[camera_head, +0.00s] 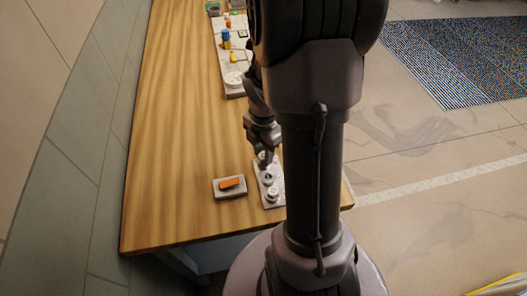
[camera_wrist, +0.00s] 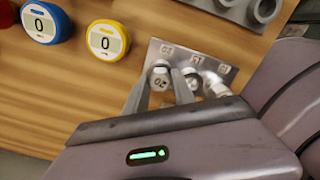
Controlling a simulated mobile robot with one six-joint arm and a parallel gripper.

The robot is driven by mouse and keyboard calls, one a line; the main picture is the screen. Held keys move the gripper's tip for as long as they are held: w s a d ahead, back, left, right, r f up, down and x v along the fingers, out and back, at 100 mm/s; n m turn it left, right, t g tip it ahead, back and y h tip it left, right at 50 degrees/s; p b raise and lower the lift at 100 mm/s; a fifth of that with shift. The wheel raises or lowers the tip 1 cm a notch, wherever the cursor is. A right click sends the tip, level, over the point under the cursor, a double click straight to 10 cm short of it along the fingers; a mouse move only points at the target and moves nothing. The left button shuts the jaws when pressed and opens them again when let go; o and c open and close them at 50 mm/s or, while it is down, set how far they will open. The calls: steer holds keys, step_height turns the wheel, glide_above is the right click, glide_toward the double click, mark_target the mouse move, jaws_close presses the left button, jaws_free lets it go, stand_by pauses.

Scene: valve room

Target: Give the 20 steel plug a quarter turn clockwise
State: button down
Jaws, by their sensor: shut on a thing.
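The steel plate (camera_head: 262,193) lies near the front right edge of the table and carries several steel plugs in a row. In the wrist view the plate (camera_wrist: 222,68) has small labels beside the plugs. My gripper (camera_head: 264,153) reaches down to the far end of this row. In the wrist view my gripper (camera_wrist: 163,80) has its two fingers on either side of the end steel plug (camera_wrist: 160,72), shut on it. Its mark is small and hard to read, perhaps 20. Two other plugs (camera_wrist: 191,75) (camera_wrist: 214,84) sit beside the right finger, partly hidden.
An orange piece (camera_head: 229,183) sits on a grey block (camera_head: 230,194) left of the plate. A pale board (camera_head: 234,90) with coloured parts lies farther back. The wrist view shows blue (camera_wrist: 42,23) and yellow (camera_wrist: 105,42) round gauges reading 0. The table's left part (camera_head: 165,150) is clear.

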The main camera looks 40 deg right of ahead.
steer(key=shift+f, duration=0.25)
stand_by(0.5)
steer(key=m, duration=0.3)
steer(key=shift+f, duration=0.15)
stand_by(0.5)
steer(key=m, duration=0.3)
steer(key=shift+a+b, duration=0.1)
steer(key=shift+b, duration=0.2)
steer(key=shift+s, duration=0.1)
steer(key=shift+f+m, duration=0.15)
steer(key=shift+m, duration=1.35)
